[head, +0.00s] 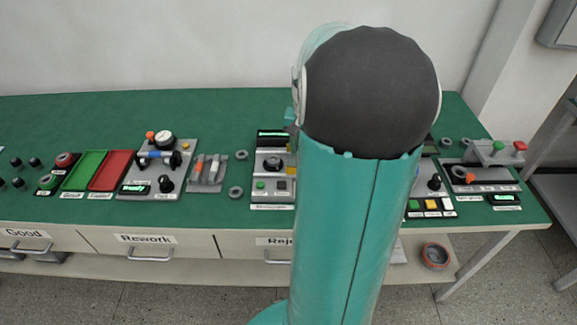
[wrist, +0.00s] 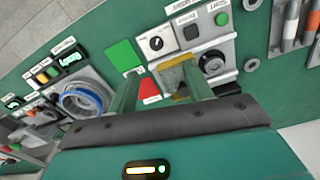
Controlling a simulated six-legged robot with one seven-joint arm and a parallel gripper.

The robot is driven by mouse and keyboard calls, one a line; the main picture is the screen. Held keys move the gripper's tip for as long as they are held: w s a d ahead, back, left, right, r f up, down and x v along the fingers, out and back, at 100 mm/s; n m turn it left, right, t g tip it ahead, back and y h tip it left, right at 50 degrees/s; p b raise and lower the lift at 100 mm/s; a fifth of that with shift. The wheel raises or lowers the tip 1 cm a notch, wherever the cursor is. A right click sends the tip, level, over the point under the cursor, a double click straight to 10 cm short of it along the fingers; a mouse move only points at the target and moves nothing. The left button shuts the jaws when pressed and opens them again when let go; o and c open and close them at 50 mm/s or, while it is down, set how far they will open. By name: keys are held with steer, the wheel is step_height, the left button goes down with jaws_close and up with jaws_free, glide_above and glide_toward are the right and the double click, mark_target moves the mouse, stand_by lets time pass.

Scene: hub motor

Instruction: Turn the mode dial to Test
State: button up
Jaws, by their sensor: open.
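In the wrist view a small black dial with a pale pointer mark (wrist: 156,44) sits on a white plate. Its label is too small to read, so I cannot tell whether it is the mode dial or what it points at. My gripper (wrist: 160,75) is open, its two green fingers apart. In the picture the dial lies just beyond the fingertips, and I see no contact. A yellowish block (wrist: 175,76) shows between the fingers. In the head view my arm hides the gripper and this dial.
Beside the dial are a black button (wrist: 191,32), a green button (wrist: 221,19) and a large black round part (wrist: 212,63). Green (wrist: 124,56) and red (wrist: 149,91) panels lie close by. Other black knobs (head: 166,184) (head: 434,183) stand on neighbouring stations of the green bench (head: 100,110).

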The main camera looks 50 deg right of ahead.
steer(key=f, duration=0.9)
steer(key=d+f, duration=0.1)
steer(key=f, duration=0.4)
steer(key=shift+s+f, duration=0.15)
steer(key=shift+s, duration=0.1)
steer(key=c, duration=1)
